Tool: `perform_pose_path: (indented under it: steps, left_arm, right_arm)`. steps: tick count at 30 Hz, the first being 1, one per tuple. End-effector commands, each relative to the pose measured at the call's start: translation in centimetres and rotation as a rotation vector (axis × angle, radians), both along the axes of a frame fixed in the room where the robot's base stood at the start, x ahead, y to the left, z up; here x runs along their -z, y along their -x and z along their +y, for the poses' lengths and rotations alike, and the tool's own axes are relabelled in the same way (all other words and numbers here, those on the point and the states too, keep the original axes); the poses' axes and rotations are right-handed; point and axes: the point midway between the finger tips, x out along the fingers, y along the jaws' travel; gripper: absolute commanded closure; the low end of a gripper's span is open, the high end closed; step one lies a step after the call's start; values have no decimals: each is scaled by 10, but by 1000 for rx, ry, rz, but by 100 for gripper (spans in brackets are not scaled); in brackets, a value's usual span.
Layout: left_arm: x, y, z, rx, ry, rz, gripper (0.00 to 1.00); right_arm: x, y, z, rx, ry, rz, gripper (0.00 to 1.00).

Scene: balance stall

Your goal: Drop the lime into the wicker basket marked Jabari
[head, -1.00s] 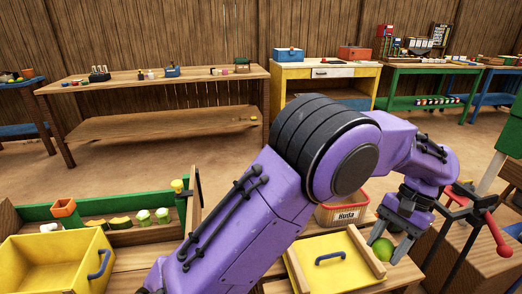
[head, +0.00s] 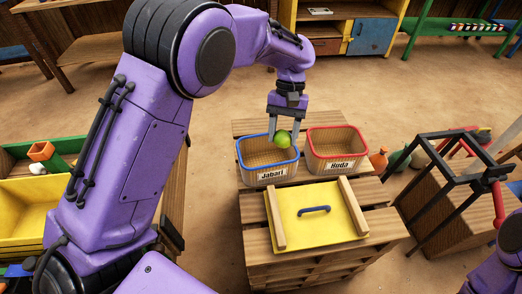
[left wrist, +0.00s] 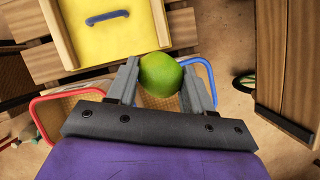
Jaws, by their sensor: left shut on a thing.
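My left gripper (head: 282,128) is shut on the green lime (head: 283,139). It holds the lime above the right part of the wicker basket marked Jabari (head: 270,174), which has a blue rim and a white label. In the left wrist view the lime (left wrist: 160,74) sits between the two fingers, with the blue rim (left wrist: 206,70) behind it. A red-rimmed wicker basket marked Kuda (head: 338,164) stands just to the right. Of my right arm only a purple part shows at the lower right edge; its gripper is out of view.
A yellow lid with a blue handle (head: 308,228) lies on the wooden pallet (head: 335,262) in front of the baskets. A black frame stand with a red handle (head: 447,175) is at the right. A yellow bin (head: 30,205) is at the left.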

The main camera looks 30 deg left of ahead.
Motion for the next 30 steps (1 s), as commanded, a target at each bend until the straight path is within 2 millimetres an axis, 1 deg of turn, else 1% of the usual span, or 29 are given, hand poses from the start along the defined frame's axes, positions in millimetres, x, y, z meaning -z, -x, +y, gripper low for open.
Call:
perform_pose_path:
  steps: [1,3,5,6,8,9,12,15,18,22,26,30]
  left_arm:
    - [-20,-5,0,-126,1,7,79]
    - [-21,-15,2,-341,-1,7,79]
    - [-20,-24,6,-531,-2,7,79]
    - [-19,-29,9,-658,-2,8,79]
    - [-17,-36,17,-849,-4,8,79]
    - [-16,-40,24,-973,-6,9,79]
    - [-10,-47,44,-1272,-7,10,79]
    - [-2,-49,66,-1513,-7,8,79]
    - [6,-49,82,-1673,-7,5,79]
    - [15,-49,91,-1764,-4,2,79]
    - [28,-49,92,-1772,-4,0,79]
    - [47,-49,92,-1769,-3,-1,79]
  right_arm:
    - [-41,0,0,0,0,0,57]
    - [-70,0,0,1,0,0,57]
    - [-92,0,0,1,0,-1,57]
    - [-107,-1,0,1,0,-1,57]
    - [-130,-1,0,1,0,-1,57]
    - [-145,-1,0,1,0,-1,57]
    - [-177,-1,0,1,0,-1,57]
    - [-200,-1,0,1,0,-1,57]
    - [-213,-1,0,0,1,-1,57]
    - [-215,-1,0,0,1,-1,57]
    - [-203,-1,0,0,1,-1,57]
    - [-184,-1,0,0,1,-1,57]
